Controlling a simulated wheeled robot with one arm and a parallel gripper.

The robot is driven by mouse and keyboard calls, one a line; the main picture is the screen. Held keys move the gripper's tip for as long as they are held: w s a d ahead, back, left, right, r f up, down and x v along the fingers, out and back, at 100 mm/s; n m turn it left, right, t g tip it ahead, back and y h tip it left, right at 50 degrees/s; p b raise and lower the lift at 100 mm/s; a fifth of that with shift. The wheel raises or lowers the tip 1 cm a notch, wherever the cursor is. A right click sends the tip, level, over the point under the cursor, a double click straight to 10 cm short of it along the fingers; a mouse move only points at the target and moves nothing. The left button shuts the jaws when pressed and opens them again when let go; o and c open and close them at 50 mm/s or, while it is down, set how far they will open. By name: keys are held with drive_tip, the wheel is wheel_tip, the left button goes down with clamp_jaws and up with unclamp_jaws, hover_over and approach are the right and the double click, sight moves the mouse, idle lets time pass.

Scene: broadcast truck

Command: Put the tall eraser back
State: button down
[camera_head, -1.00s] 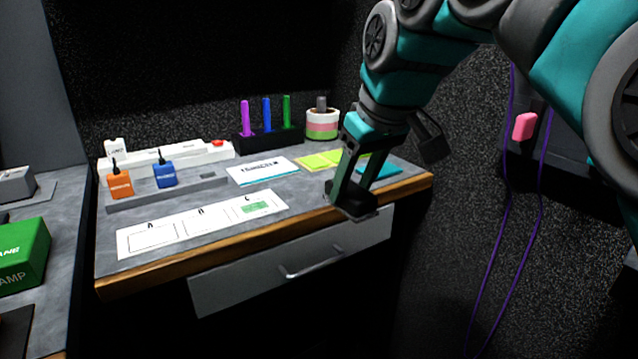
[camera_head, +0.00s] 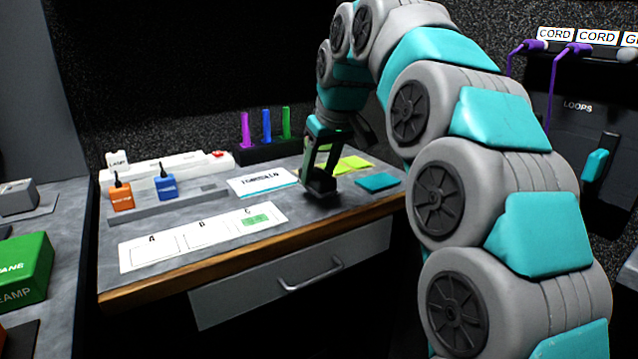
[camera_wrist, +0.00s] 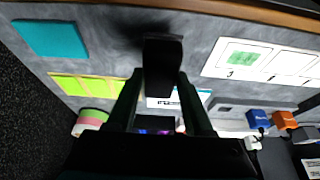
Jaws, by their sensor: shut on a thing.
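My gripper (camera_head: 320,168) is over the right part of the grey desk (camera_head: 305,213), pointing down. It is shut on a dark block (camera_head: 321,184), which looks to be the tall eraser. The block also shows in the wrist view (camera_wrist: 163,62), between the two fingers. Its lower end is close to the desk top, and I cannot tell whether it touches. Its markings are too dark to read.
A teal sheet (camera_head: 377,182) and yellow-green notes (camera_head: 352,164) lie beside the gripper. A white card (camera_head: 262,186) and a strip marked with letters (camera_head: 205,236) lie left. A marker rack (camera_head: 268,150) stands behind. Bare desk lies in front.

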sight(322, 176)
drive_tip(key=shift+f, duration=1.65)
drive_tip(key=shift+f, duration=0.15)
drive_tip(key=shift+c, duration=1.5)
unclamp_jaws()
drive_tip(key=v, duration=1.2)
drive_tip(key=s+d+f+m+g+h, duration=0.1)
drive_tip(key=s+d+f, duration=0.3)
drive_tip(key=s+f, duration=0.6)
drive_tip(key=s+d+f+m+g, duration=0.2)
drive_tip(key=s+d+f, duration=0.3)
drive_tip(key=s+f, duration=0.6)
drive_tip(key=s+d+f+m+g+h, duration=0.1)
drive_tip(key=s+d+f, duration=0.4)
drive_tip(key=s+f, duration=0.5)
drive_tip(key=s+m+g, duration=0.1)
drive_tip(key=s+m, duration=0.1)
drive_tip(key=s, duration=0.3)
drive_tip(key=shift+s+d+f+m+g+h, duration=0.2)
drive_tip(key=shift+s+f+m+g+h, duration=0.1)
drive_tip(key=shift+s+f+m, duration=0.1)
